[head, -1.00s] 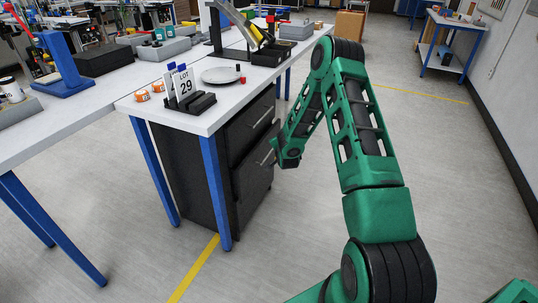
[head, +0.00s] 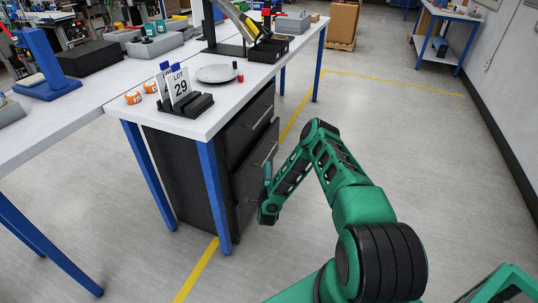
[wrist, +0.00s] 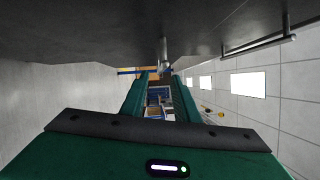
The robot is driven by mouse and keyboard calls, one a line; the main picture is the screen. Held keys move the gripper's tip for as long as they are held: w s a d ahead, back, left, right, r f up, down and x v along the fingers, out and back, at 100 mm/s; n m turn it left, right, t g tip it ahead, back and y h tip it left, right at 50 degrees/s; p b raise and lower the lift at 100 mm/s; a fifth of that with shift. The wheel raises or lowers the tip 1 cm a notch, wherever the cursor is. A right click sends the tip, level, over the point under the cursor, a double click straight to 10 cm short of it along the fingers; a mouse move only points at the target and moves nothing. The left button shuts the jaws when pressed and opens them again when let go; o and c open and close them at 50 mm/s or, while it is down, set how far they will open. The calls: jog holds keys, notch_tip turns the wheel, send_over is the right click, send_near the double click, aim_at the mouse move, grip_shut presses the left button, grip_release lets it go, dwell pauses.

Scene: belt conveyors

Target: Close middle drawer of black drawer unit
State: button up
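The black drawer unit (head: 180,175) stands under the end of the white-topped workbench. Its middle drawer (head: 254,158) appears pulled out a little, with a bar handle across its front. The top drawer (head: 248,122) above looks shut. My gripper (head: 267,172) is low in front of the unit's drawer side, close to the middle drawer's front; I cannot tell whether it touches. In the wrist view, my gripper (wrist: 160,80) has its two green fingers apart with nothing between them. A dark surface with a bar handle (wrist: 260,45) fills the top of that view.
A blue table leg (head: 212,190) stands close beside the unit's front corner. The bench top carries a LOT 29 sign (head: 180,85), a round plate (head: 217,73) and orange rolls. The floor to the right is clear, with yellow lines.

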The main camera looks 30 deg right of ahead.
aim_at(269, 154)
jog(key=x, duration=1.1)
jog(key=shift+s+d, duration=0.25)
jog(key=shift+d, duration=0.15)
grip_shut()
